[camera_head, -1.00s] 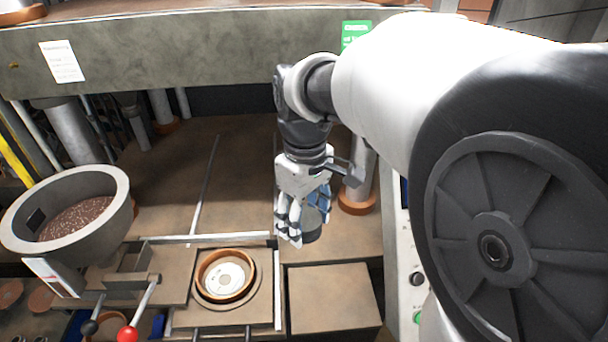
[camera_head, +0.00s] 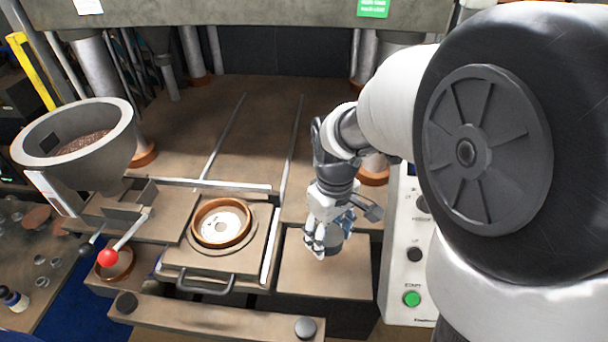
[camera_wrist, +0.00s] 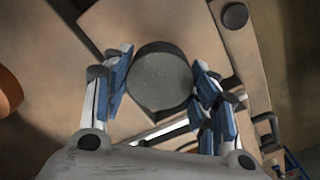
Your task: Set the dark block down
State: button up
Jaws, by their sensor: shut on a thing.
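The dark block is a round, dark grey piece (camera_wrist: 160,80) between the fingers of my gripper (camera_wrist: 162,88) in the wrist view. My gripper is shut on it, with blue-padded fingers on both sides. In the head view my gripper (camera_head: 325,246) points down over the brown, flat-topped block (camera_head: 326,268) right of the mould plate. The dark block (camera_head: 330,240) is partly hidden by the fingers there. I cannot tell whether its underside touches the surface below.
Left of my gripper is a mould plate with a copper-coloured ring (camera_head: 221,222) and a handle (camera_head: 205,286). A grey hopper (camera_head: 75,140) with granules stands at the left. A control panel with a green button (camera_head: 412,298) is at the right. Metal columns stand behind.

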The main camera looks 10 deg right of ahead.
aim_at(326, 260)
jog(key=shift+f+b, duration=0.75)
jog(key=shift+f, duration=2.55)
jog(key=shift+f, duration=0.15)
jog(key=o, duration=1.3)
